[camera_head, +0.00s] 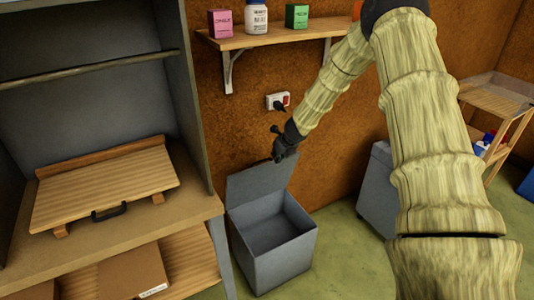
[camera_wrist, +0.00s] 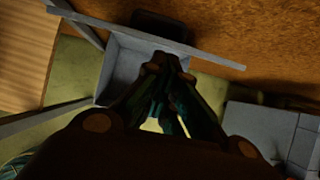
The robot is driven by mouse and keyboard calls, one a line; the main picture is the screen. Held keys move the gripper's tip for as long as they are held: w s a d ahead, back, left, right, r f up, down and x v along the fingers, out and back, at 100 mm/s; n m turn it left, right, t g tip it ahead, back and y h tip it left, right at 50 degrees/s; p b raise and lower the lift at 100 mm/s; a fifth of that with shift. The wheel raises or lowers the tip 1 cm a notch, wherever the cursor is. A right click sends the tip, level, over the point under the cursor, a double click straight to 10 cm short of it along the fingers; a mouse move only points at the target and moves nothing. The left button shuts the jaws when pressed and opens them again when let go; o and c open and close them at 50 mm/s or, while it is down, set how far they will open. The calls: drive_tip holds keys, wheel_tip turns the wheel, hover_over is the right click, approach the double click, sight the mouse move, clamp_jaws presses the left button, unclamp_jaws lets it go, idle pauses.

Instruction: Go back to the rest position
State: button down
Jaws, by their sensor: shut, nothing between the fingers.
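My gripper (camera_head: 278,146) hangs in front of the brown wall, just above the raised lid of a grey box. In the wrist view my gripper (camera_wrist: 160,75) is dark, with its fingers drawn together and nothing seen between them. The open grey box (camera_head: 275,265) stands on the floor below, and its inside looks empty. Its lid (camera_head: 255,182) is tilted up at the back. The box also shows behind the fingers in the wrist view (camera_wrist: 120,65). I cannot tell whether the gripper touches the lid.
A wooden shelf (camera_head: 290,33) with small boxes and a bottle is on the wall. A socket with a plug (camera_head: 278,101) is near the gripper. A grey cabinet with a sloped wooden board (camera_head: 105,185) stands left. Another grey box (camera_head: 377,195) and a wooden rack (camera_head: 495,95) are right.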

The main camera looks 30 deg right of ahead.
drive_tip(key=s+a+f+n+g+h, duration=0.1)
drive_tip(key=s+a+f+n, duration=0.3)
drive_tip(key=s+f+n, duration=0.4)
drive_tip(key=s+a+f+n+g, duration=0.2)
drive_tip(key=s+a+f+n, duration=0.25)
drive_tip(key=s, duration=0.45)
drive_tip(key=s+a+f+n+g+h, duration=0.1)
drive_tip(key=s+a+f+n, duration=0.4)
drive_tip(key=s+f, duration=0.3)
drive_tip(key=s+a+n, duration=0.4)
drive_tip(key=s+n, duration=0.2)
drive_tip(key=s, duration=0.3)
drive_tip(key=s+a+f+n+g+y, duration=0.1)
drive_tip(key=s+a+n, duration=0.3)
drive_tip(key=s, duration=0.6)
drive_tip(key=s+a+f+n+g+y, duration=0.1)
drive_tip(key=s+a+n, duration=0.3)
drive_tip(key=s+n, duration=0.4)
drive_tip(key=shift+s+a+f, duration=0.2)
drive_tip(key=shift+s+a, duration=0.05)
drive_tip(key=shift+s, duration=0.9)
